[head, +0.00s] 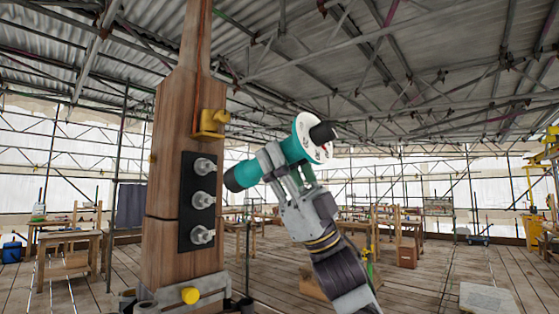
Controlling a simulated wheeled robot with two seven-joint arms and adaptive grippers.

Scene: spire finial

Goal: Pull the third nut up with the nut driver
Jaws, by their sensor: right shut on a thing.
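A wooden spire post (168,185) stands upright left of centre. A black plate (186,215) on its face carries three metal bolts with nuts in a column: top (204,166), middle (203,199) and bottom (202,235). My right gripper (282,168) is shut on a teal nut driver (243,175). The driver has a black nose at its left end and a white disc with a dark knob at its right end. Its nose points left toward the post, near the height of the top nut and apart from it. My left gripper is out of view.
A yellow bracket (211,122) juts from the post above the plate. A grey clamp with a yellow knob (190,295) grips the post's base. Workbenches (67,240) stand behind on the plank floor. The space between the driver and the plate looks clear.

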